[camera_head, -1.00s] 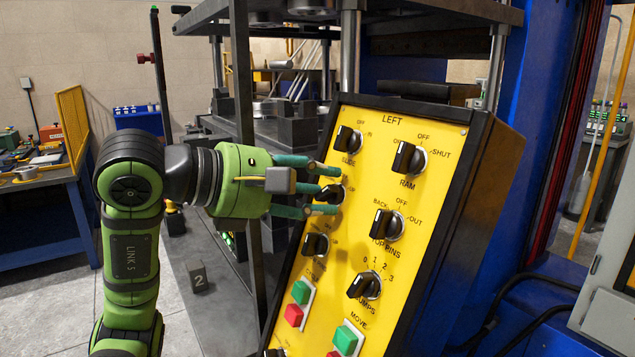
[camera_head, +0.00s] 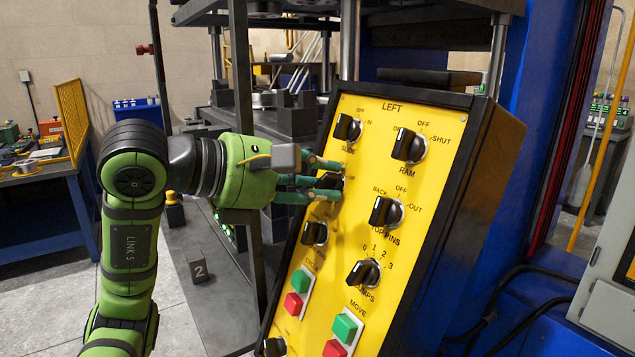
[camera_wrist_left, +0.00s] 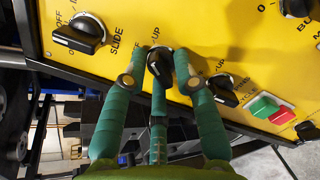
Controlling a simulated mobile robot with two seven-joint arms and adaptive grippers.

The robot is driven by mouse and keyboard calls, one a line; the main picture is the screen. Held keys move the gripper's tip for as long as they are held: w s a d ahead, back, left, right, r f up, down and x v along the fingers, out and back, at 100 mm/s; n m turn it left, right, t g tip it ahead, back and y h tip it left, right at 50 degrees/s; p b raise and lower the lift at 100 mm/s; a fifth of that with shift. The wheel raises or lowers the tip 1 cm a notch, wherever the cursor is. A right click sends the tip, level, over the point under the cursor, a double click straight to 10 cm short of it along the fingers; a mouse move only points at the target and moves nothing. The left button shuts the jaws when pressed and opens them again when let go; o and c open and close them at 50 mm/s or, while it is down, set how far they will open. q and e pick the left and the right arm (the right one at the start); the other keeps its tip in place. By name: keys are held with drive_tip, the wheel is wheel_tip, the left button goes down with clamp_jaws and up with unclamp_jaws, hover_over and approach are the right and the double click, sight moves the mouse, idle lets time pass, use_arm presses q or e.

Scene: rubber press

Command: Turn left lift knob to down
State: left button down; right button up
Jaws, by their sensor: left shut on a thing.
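The left lift knob (camera_head: 328,183) is a black rotary knob on the yellow panel marked LEFT (camera_head: 350,235), in the left column just below the SLIDE knob (camera_head: 347,128). It also shows in the left wrist view (camera_wrist_left: 160,60), with an UP mark beside it. My left gripper (camera_head: 332,180) is shut on this knob, its green fingers reaching in from the left. In the left wrist view, two fingers (camera_wrist_left: 159,82) flank the knob and a third lies below it. The fingers hide part of the knob and its label, so I cannot tell its exact setting. My right gripper is not in view.
Another knob (camera_head: 315,233) sits close below my fingers. The RAM knob (camera_head: 408,145) and TOP PINS knob (camera_head: 385,211) are to the right. Green and red buttons (camera_head: 300,281) are lower down. A dark metal post (camera_head: 243,70) stands behind my gripper.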

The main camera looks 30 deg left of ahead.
use_arm(q)
drive_tip(key=n, duration=0.2)
drive_tip(key=n+b, duration=0.1)
drive_tip(key=shift+a+r+n+t, duration=0.2)
drive_tip(key=shift+n+t, duration=0.1)
drive_tip(key=shift+n, duration=0.1)
drive_tip(key=n+b, duration=0.1)
drive_tip(key=n, duration=0.3)
drive_tip(key=shift+n+y, duration=0.4)
drive_tip(key=n, duration=0.4)
drive_tip(key=shift+d+n, duration=0.1)
drive_tip(key=shift+n, duration=0.2)
drive_tip(key=shift+f+n+y, duration=0.2)
drive_tip(key=shift+n+y, duration=0.3)
drive_tip(key=shift+n, duration=1.6)
drive_tip(key=shift+d+f, duration=0.1)
drive_tip(key=shift+f, duration=0.05)
drive_tip(key=c, duration=1.2)
unclamp_jaws()
